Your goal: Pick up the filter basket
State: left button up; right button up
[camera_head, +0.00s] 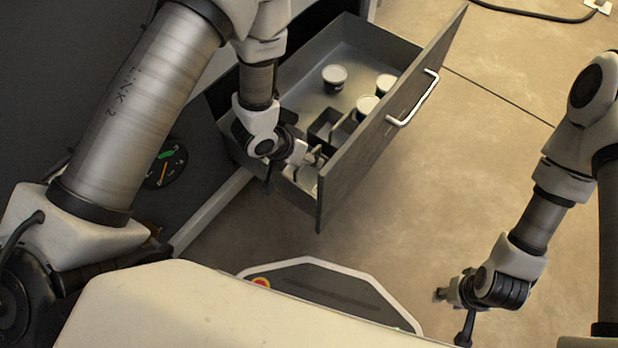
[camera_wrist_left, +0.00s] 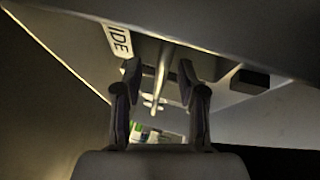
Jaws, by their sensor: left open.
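My left gripper (camera_head: 312,155) reaches down into the near end of an open grey drawer (camera_head: 358,48). In the left wrist view its two fingers (camera_wrist_left: 159,78) are apart, and a thin pale rod-like part (camera_wrist_left: 161,72) shows between and beyond them. I cannot tell whether this belongs to the filter basket, and I cannot pick the basket out for sure in the head view. A dark open square box (camera_head: 325,124) stands in the drawer just past the left gripper. My right gripper (camera_head: 446,294) hangs over the floor at the lower right, with its fingers too small to read.
Several lidded jars, one of them apart from the rest (camera_head: 335,74), stand in the drawer. The drawer front (camera_head: 375,135) with its white handle (camera_head: 416,100) rises close to the right of the left gripper. The floor (camera_head: 490,130) right of the drawer is clear.

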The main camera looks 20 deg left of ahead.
pick_arm(q)
grip_shut()
